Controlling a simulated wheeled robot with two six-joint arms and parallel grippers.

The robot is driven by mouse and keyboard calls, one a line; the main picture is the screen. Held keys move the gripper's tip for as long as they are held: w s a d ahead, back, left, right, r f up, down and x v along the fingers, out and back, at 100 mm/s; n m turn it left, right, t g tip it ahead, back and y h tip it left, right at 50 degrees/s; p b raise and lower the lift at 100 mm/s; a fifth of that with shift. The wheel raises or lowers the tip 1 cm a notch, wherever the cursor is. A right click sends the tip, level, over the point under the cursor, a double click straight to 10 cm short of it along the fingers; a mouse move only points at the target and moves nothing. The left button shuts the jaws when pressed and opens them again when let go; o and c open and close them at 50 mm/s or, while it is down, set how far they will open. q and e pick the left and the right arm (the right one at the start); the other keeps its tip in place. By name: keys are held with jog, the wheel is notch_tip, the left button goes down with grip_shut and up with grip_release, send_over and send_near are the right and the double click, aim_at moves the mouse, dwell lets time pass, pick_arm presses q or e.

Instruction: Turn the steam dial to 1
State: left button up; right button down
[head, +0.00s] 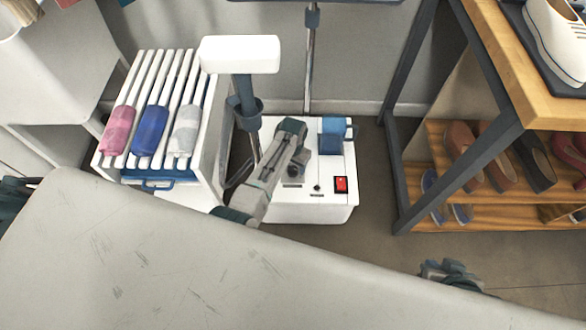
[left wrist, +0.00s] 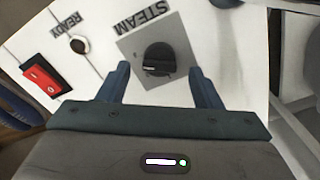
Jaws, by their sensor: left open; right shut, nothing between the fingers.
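The steam dial (left wrist: 158,58) is a black round knob on a grey square plate (left wrist: 130,46) marked STEAM, on the white steamer base (head: 320,209). My left gripper (left wrist: 160,74) is open, with its two fingers on either side of the dial in the left wrist view. Nothing is held, and I cannot tell whether the fingers touch the knob. In the head view my left gripper (head: 292,158) is over the base and hides much of the dial. The dial's numbers are not readable. My right gripper (head: 450,274) is shut and empty at the lower right, beyond the pale board's edge.
A red switch (head: 341,185) and a READY light (left wrist: 79,45) sit beside the dial. A blue container (head: 331,143) stands on the base. A white rack with rolled cloths (head: 151,130) is left, a shoe shelf (head: 470,215) right. A pale board (head: 150,260) fills the foreground.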

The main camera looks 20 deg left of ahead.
aim_at(293, 170)
pick_arm(q)
jog(key=shift+f+b, duration=0.3)
jog(key=shift+f, duration=1.05)
pick_arm(e)
jog(key=shift+w+a+f+t, duration=0.3)
jog(key=shift+a+f+t, duration=0.1)
jog(key=shift+t, duration=0.1)
pick_arm(q)
jog(key=c, duration=1)
pick_arm(e)
jog(key=shift+r, duration=0.1)
